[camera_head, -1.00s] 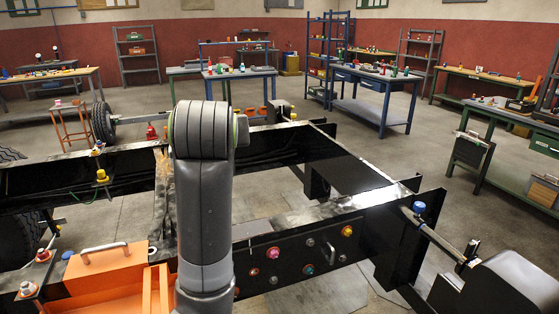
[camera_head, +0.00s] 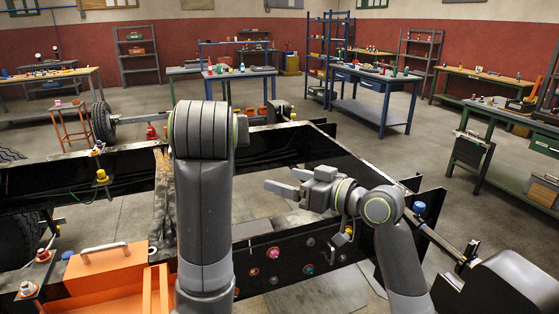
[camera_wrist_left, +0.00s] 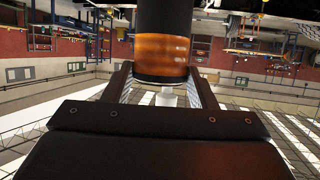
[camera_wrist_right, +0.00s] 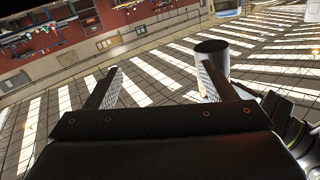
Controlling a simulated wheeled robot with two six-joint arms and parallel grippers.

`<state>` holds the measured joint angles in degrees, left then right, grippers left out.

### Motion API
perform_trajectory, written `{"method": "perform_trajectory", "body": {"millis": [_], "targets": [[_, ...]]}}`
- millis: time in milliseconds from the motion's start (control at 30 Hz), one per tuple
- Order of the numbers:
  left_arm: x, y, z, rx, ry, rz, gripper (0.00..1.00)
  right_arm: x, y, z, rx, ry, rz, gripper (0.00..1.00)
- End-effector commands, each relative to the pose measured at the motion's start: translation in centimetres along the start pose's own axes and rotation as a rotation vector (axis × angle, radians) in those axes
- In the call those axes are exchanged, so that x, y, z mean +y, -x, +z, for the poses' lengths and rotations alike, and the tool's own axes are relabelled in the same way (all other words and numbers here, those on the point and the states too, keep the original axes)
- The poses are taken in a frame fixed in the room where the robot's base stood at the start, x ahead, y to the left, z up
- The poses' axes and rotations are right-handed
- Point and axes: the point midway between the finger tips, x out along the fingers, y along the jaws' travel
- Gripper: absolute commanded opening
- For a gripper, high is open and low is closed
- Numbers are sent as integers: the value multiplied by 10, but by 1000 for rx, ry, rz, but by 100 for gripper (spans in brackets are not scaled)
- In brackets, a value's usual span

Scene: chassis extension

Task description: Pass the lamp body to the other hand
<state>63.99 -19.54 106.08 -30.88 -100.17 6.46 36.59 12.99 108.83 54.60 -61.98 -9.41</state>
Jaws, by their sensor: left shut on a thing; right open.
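In the head view the left gripper and lamp body are hidden behind my left arm. My right gripper (camera_head: 277,181) is open and empty, fingers pointing left above the chassis frame.
The black chassis frame (camera_head: 345,160) lies below both arms, with coloured knobs on its near beam. An orange toolbox (camera_head: 105,262) sits at the lower left. Workbenches and shelves stand farther back.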

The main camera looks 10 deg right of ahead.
Motion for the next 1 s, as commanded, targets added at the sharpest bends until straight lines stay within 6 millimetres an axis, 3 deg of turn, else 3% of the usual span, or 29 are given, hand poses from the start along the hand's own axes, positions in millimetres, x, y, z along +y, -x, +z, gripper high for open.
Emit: {"method": "perform_trajectory", "body": {"millis": [33, 100, 200, 467, 1000], "targets": [[0, 0, 0, 1, 0, 0, 26, -17, 4, -18, 19, 40, -37, 77], [0, 0, 0, 1, 0, 0, 26, -36, 9, -36, 36, 85, -83, 77], [0, 0, 0, 1, 0, 0, 26, -58, 16, -53, 51, 135, -131, 77], [0, 0, 0, 1, 0, 0, 26, -77, 15, -66, 63, 175, -172, 77], [0, 0, 0, 1, 0, 0, 26, -92, -75, -70, 60, 172, -171, 77]]}}
